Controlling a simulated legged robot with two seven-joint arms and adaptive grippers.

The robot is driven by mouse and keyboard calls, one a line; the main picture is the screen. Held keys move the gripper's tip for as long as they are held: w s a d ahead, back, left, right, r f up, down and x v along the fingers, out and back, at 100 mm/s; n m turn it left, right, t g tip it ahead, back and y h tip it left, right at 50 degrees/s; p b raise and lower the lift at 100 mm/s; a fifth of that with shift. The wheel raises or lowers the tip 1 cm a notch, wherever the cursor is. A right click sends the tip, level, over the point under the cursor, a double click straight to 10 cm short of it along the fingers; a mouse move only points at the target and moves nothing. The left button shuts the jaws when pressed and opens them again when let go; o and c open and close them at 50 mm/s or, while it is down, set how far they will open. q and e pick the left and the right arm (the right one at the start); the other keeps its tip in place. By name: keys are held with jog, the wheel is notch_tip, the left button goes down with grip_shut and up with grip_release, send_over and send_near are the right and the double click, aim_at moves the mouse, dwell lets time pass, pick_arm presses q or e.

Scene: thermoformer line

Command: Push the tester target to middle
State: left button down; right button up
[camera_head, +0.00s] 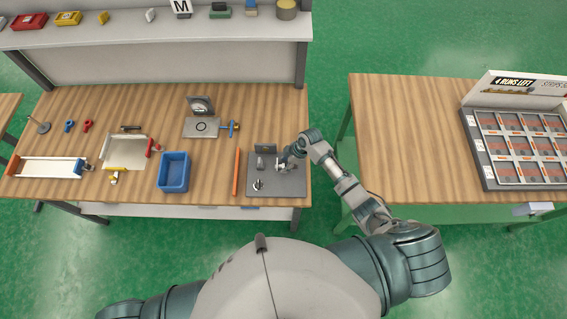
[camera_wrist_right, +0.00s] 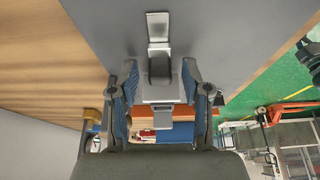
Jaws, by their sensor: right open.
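The tester seems to be the dark grey plate (camera_head: 290,187) at the right end of the wooden bench. A dark upright block (camera_head: 265,149) stands at its back edge, and a small dark and silver part (camera_head: 260,163) is in front of it. A small knob-like part (camera_head: 258,184) is near the plate's front left. I cannot tell which part is the target. My right gripper (camera_head: 283,165) is low over the plate's right half. In the wrist view its open fingers (camera_wrist_right: 160,90) flank a silver fixture with a dark rounded piece (camera_wrist_right: 160,68); contact is unclear. My left gripper is out of view.
An orange bar (camera_head: 236,172) lies just left of the plate, with a blue bin (camera_head: 174,172) beyond it. A gauge (camera_head: 200,105) stands further back. A second table (camera_head: 405,130) with a compartment tray (camera_head: 483,150) is at the right, across a gap.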

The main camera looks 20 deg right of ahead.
jog(key=v, duration=0.5)
jog(key=shift+d+r, duration=0.25)
jog(key=shift+d, duration=0.3)
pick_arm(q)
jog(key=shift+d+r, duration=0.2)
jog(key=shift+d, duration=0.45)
pick_arm(e)
jog(key=shift+a+v, duration=0.1)
jog(key=shift+v, duration=1.35)
jog(key=shift+a+v, duration=0.15)
jog(key=shift+v, duration=1.35)
